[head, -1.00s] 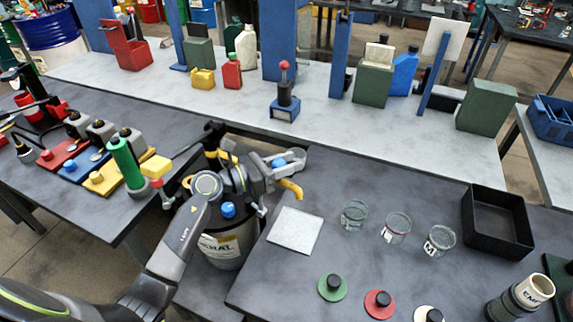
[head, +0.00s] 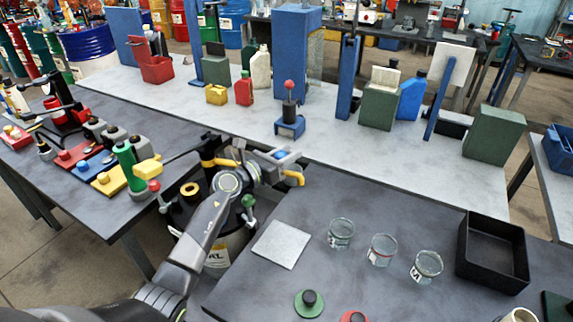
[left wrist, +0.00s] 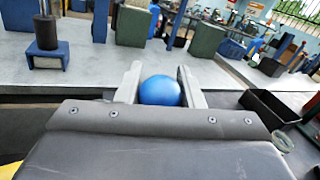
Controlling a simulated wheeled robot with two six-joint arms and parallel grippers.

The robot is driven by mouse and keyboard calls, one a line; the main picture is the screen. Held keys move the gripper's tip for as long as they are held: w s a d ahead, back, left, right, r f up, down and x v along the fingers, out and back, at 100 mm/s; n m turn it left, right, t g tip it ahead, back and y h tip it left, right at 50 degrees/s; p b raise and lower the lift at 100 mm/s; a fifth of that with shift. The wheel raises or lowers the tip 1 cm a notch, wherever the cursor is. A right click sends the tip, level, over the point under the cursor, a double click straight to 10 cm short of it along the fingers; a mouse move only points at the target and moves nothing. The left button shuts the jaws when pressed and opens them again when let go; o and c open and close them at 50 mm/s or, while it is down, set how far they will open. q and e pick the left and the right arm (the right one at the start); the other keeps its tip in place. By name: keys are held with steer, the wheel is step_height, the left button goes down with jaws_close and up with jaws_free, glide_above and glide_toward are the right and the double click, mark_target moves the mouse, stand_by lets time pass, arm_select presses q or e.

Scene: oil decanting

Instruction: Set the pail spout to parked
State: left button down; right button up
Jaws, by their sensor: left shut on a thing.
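My left gripper (head: 281,158) is shut on a round blue knob (left wrist: 160,90). In the left wrist view the knob sits between the two grey fingers. In the head view only a little of the knob shows. A yellow spout end (head: 294,179) shows just below and right of the gripper, near the right table's edge. The pail (head: 217,258), dark with a pale label, stands in the gap between the tables. My left arm and wrist hide much of its top, so how the knob joins the spout cannot be seen. My right gripper is not in view.
A pale square pad (head: 281,245), several glass beakers (head: 383,250) and a black tray (head: 492,250) are on the right table. A green bottle (head: 127,165) and a red-balled lever (head: 155,186) stand left of the arm. A blue stand (head: 289,125) is behind.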

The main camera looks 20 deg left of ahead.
arm_select(q)
steer(key=w+a+n+t+y+p, duration=0.1)
steer(key=w+a+n+y, duration=0.1)
steer(key=w+n+y, duration=0.1)
steer(key=w+a+n+t+y+p, duration=0.1)
steer(key=w+a+n+y+p, duration=0.1)
steer(key=w+y, duration=0.4)
steer(key=shift+w+a+n+t, duration=0.3)
steer(key=shift+w+n, duration=0.3)
steer(key=shift+w, duration=0.65)
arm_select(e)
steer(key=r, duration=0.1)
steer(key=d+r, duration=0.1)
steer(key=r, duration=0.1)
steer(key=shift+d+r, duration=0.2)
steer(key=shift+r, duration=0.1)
arm_select(q)
steer(key=shift+r, duration=0.2)
steer(key=c, duration=1.2)
jaws_free()
steer(key=shift+o, duration=1)
steer(key=shift+w+a+f, duration=0.1)
steer(key=shift+w+f, duration=0.05)
steer(key=shift+f, duration=0.05)
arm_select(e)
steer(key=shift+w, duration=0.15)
